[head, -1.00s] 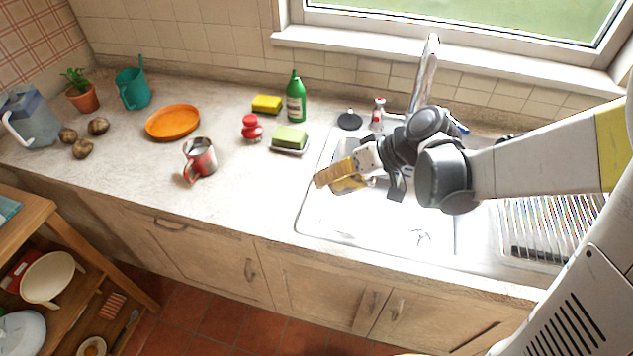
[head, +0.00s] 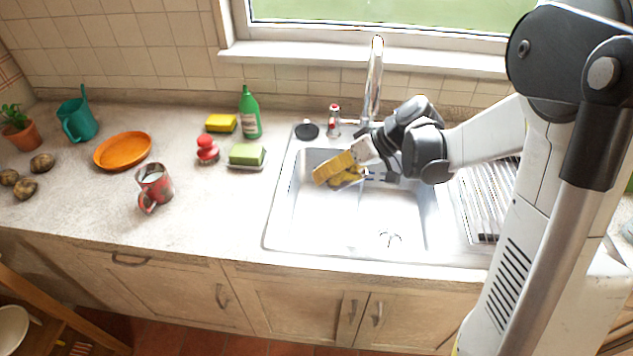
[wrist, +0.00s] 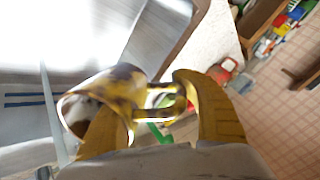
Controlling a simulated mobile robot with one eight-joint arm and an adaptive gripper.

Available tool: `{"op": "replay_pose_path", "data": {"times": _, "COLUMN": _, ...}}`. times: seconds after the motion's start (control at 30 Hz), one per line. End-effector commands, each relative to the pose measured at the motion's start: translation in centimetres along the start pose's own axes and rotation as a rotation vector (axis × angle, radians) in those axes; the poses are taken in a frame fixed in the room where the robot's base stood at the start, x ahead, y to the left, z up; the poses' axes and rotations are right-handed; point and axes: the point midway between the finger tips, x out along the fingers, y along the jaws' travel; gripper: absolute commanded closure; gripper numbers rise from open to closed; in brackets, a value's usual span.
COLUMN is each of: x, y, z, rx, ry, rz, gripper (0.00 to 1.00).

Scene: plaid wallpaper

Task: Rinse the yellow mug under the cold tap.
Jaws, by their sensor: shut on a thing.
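The yellow mug (head: 347,179) is in my gripper (head: 338,170), over the back left of the sink basin (head: 345,228). In the wrist view the mug (wrist: 112,88) lies tilted, with dark brown stains on it. My gripper's yellow fingers (wrist: 160,112) are shut on it, and its handle shows near the right finger. The tall chrome spout (head: 374,80) rises behind the basin, just right of the mug. A small tap with a red top (head: 334,117) stands left of the spout. My arm covers the area right of the spout; I cannot make out the cold tap. No water is seen running.
Left of the sink are a green sponge on a dish (head: 247,155), a red-topped item (head: 207,148), a green bottle (head: 250,112) and a red mug (head: 154,187). A black plug (head: 307,130) lies on the sink's back rim. A drying rack (head: 486,200) is on the right.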

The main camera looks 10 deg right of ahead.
Motion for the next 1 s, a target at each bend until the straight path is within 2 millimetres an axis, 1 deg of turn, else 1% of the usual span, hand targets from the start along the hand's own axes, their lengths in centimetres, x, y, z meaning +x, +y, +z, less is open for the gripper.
{"op": "replay_pose_path", "data": {"times": 0.03, "x": -0.1, "y": 0.7, "z": 0.0, "rx": 0.002, "ry": 0.001, "rz": 0.001, "gripper": 1.00}}
{"op": "replay_pose_path", "data": {"times": 0.5, "x": -1.4, "y": 5.4, "z": -0.5, "rx": 0.001, "ry": 0.001, "rz": 0.000, "gripper": 1.00}}
{"op": "replay_pose_path", "data": {"times": 0.7, "x": -1.7, "y": 6.6, "z": -0.7, "rx": 0.001, "ry": 0.001, "rz": 0.000, "gripper": 1.00}}
{"op": "replay_pose_path", "data": {"times": 1.0, "x": -1.9, "y": 6.9, "z": -0.8, "rx": 0.001, "ry": 0.000, "rz": 0.000, "gripper": 1.00}}
